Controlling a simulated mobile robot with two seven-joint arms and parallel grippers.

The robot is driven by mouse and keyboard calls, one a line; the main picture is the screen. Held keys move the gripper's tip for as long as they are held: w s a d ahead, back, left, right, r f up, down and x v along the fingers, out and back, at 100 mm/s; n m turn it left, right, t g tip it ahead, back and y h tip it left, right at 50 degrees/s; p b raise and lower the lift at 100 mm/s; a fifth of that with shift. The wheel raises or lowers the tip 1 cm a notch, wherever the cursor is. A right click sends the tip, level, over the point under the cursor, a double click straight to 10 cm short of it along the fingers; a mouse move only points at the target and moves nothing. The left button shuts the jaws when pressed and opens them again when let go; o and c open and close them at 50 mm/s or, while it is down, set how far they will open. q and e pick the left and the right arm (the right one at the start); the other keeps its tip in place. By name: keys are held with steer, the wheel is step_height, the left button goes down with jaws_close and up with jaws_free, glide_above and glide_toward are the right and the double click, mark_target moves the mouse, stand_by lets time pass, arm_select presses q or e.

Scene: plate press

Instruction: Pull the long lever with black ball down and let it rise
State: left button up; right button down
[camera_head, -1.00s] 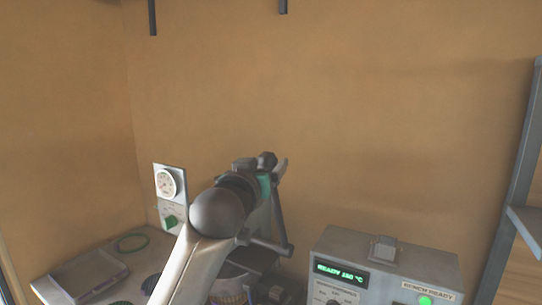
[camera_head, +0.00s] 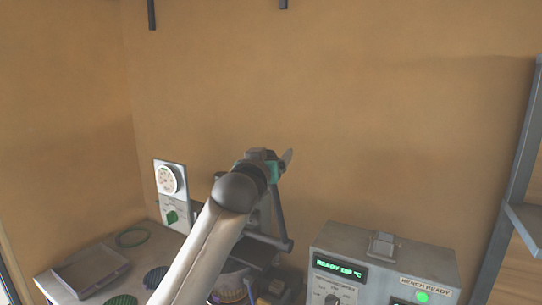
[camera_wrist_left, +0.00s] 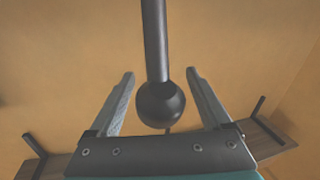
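The long lever's dark rod (camera_wrist_left: 155,40) and black ball (camera_wrist_left: 160,104) show in the left wrist view. The ball sits between the two fingers of my left gripper (camera_wrist_left: 160,74), with a visible gap on each side. The gripper is open and does not grip the ball. In the head view my left gripper (camera_head: 284,159) is up at the lever's top, and the ball is hidden behind it. A dark rod (camera_head: 279,212), seemingly the lever, runs down from there to the press. My arm covers much of the press. My right gripper is not in view.
A control box (camera_head: 384,268) with a green display stands at the right. A gauge panel (camera_head: 170,185) stands behind at the left. A metal shelf frame edges the right side.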

arm_select(q)
jaws_close()
stand_by(0.5)
